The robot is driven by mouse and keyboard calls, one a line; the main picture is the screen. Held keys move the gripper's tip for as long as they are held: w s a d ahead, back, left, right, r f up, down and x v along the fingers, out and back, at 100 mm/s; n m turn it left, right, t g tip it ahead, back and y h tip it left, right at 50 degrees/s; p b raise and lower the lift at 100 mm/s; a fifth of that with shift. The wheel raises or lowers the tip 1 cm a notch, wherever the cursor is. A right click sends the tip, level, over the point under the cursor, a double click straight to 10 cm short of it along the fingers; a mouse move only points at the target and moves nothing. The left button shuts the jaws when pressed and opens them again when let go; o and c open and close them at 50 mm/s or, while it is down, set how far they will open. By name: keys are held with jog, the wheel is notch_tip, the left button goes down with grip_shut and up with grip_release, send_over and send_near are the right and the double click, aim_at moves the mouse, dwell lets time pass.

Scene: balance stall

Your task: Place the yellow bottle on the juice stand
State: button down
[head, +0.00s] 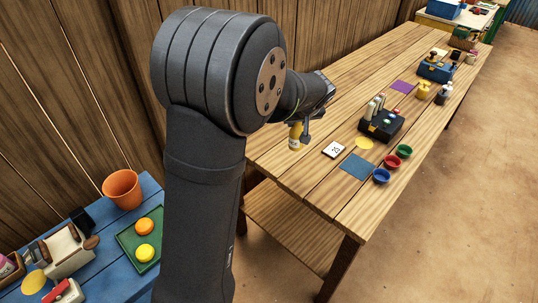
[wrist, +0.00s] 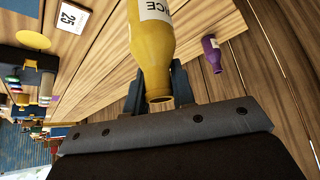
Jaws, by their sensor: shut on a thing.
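The yellow bottle (head: 295,136) has a white label and is at the near left end of the long wooden table (head: 278,160). My gripper (head: 304,128) is shut on it. In the wrist view the yellow bottle (wrist: 151,45) is between the two fingers of my gripper (wrist: 160,88), its neck towards the palm. I cannot tell whether its base touches the table. No part is clearly marked as the juice stand. A yellow disc (head: 364,143) and a white card reading 25 (head: 333,150) lie to the right of the bottle.
A purple bottle (wrist: 211,52) stands near the yellow one in the wrist view. A black box (head: 382,126) with upright bottles, a blue square (head: 358,166) and several small bowls (head: 381,176) are further right. A blue table (head: 95,222) with an orange bucket (head: 122,188) is at the lower left.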

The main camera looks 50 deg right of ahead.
jog(key=shift+s, duration=0.1)
jog(key=w+f, duration=1)
jog(key=w, duration=0.1)
jog(key=shift+w+a+f, duration=0.25)
jog(key=shift+w+f, duration=0.05)
jog(key=shift+f, duration=0.15)
jog(key=c, duration=1.2)
grip_release()
jog(key=v, duration=1.6)
jog(key=shift+w+r, duration=0.2)
jog(key=shift+r, duration=0.05)
jog(key=shift+o, duration=0.4)
jog(key=shift+s+a+r, duration=0.25)
jog(key=shift+r, duration=0.2)
